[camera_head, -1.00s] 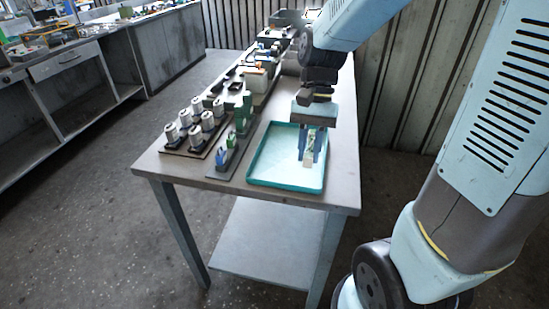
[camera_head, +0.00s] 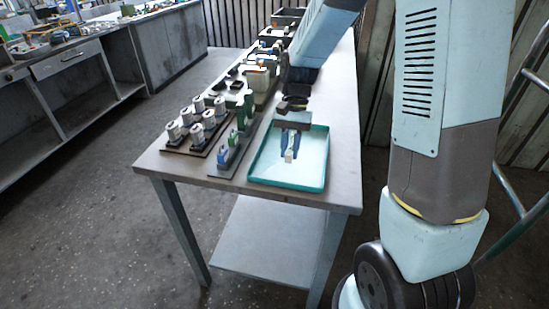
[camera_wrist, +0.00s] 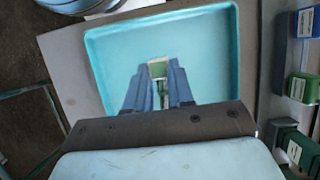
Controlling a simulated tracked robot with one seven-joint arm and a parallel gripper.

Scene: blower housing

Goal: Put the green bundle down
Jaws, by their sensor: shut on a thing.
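A shallow teal tray (camera_head: 312,165) lies at the near end of the workbench; it also fills the middle of the wrist view (camera_wrist: 212,55). My gripper (camera_head: 290,151) is over the tray, left of its middle, fingers pointing down. In the wrist view my gripper (camera_wrist: 160,82) has its two blue-grey fingers shut on the green bundle (camera_wrist: 158,69). The bundle shows a pale beige end and some green between the fingers. In the head view only the pale end of the bundle (camera_head: 289,157) shows. Whether the bundle touches the tray floor, I cannot tell.
Left of the tray is a dark rack with green and blue pieces (camera_head: 233,140). Beyond it stand several white-and-grey cylinders (camera_head: 197,133) on a dark board. More parts and boxes line the bench behind. The tray floor around the gripper is clear.

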